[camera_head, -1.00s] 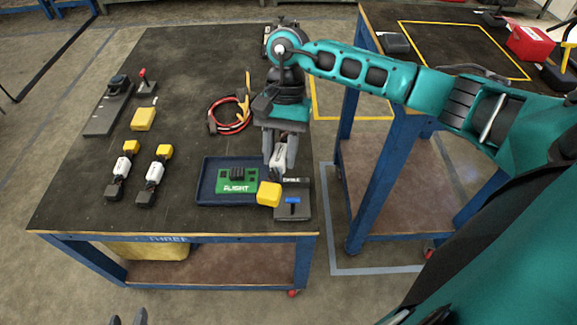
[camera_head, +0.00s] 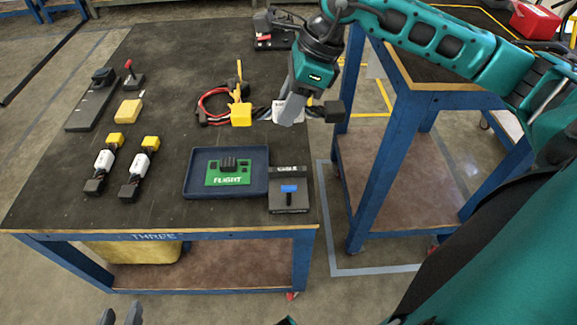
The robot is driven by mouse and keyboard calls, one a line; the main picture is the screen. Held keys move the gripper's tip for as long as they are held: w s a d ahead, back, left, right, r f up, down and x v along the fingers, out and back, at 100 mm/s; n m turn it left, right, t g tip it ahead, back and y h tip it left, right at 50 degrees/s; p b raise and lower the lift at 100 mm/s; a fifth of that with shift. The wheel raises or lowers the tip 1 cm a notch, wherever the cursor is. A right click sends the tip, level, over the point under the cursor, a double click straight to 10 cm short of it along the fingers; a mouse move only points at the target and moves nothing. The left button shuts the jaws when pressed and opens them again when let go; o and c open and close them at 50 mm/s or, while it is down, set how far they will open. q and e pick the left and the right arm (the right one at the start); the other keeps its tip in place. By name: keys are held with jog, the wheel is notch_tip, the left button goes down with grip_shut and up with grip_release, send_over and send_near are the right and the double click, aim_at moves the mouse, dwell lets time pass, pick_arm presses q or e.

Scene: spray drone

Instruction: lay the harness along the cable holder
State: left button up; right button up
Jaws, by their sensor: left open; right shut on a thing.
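My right gripper (camera_head: 290,112) is shut on a harness with a yellow end block (camera_head: 241,115), a white middle sleeve and a black end block (camera_head: 334,111). The harness lies crosswise in the picture, yellow end left, black end right, over the table's right edge area. The gripper hides part of its middle. The cable holder (camera_head: 290,205), a dark plate with a blue clip and a raised labelled back, is in front of the gripper, apart from the harness. My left gripper (camera_head: 120,318) shows only its fingertips at the bottom edge, open and empty.
A navy tray (camera_head: 190,185) with a green FLIGHT board (camera_head: 228,175) sits left of the holder. Two more harnesses (camera_head: 104,160) (camera_head: 140,163) lie at left. A red cable loop (camera_head: 207,107) and yellow tool are behind the tray. A yellow block (camera_head: 129,110) lies further left.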

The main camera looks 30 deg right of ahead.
notch_tip(320, 180, down, 16)
jog(key=shift+r+b, duration=0.1)
jog(key=shift+b, duration=1)
jog(key=shift+f+b, duration=0.65)
jog(key=shift+f, duration=0.05)
jog(key=o, duration=1.1)
jog(key=shift+r+p, duration=0.55)
jog(key=p+v, duration=0.2)
jog(key=v, duration=1)
